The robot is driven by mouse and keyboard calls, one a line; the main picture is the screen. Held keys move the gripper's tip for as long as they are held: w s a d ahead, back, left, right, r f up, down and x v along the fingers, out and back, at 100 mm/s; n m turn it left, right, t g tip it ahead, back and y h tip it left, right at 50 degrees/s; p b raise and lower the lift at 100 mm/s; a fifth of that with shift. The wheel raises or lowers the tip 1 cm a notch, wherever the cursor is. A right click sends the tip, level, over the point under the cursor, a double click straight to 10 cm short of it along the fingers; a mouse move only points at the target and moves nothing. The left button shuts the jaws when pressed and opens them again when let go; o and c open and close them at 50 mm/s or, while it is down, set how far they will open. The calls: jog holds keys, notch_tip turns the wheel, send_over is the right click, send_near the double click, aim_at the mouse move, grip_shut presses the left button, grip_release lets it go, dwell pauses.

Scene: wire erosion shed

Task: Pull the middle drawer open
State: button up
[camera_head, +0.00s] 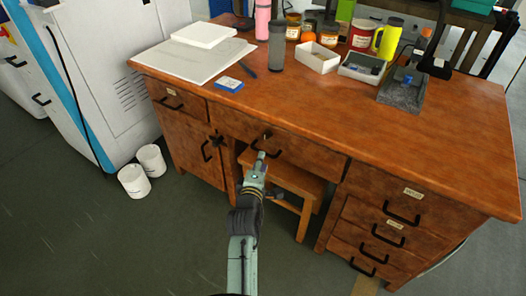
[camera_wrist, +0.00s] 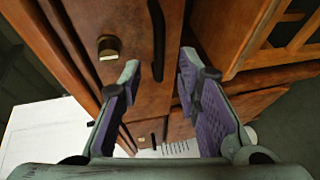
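The middle drawer (camera_head: 308,154) is a wide brown wooden front under the desk top, with a small brass lock and a black bar handle (camera_head: 276,154). It looks closed. My gripper (camera_head: 261,158) is in front of it, at the left part of the handle, partly hiding it. In the wrist view, my gripper (camera_wrist: 160,68) is open, with purple-padded fingers apart. The black handle (camera_wrist: 157,40) shows between the fingertips, with a gap on both sides. The lock (camera_wrist: 108,47) sits left of it on the drawer front (camera_wrist: 128,18). Whether the fingers reach past the bar is unclear.
A wooden stool (camera_head: 287,181) stands under the drawer, close to my arm. A left cupboard (camera_head: 188,146) with a black handle and right-hand drawers (camera_head: 385,222) flank it. Two white tubs (camera_head: 134,181) stand on the floor at left. The floor in front is mostly clear.

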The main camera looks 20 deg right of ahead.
jog(key=x, duration=0.6)
jog(key=shift+c, duration=0.2)
grip_shut()
dwell(0.6)
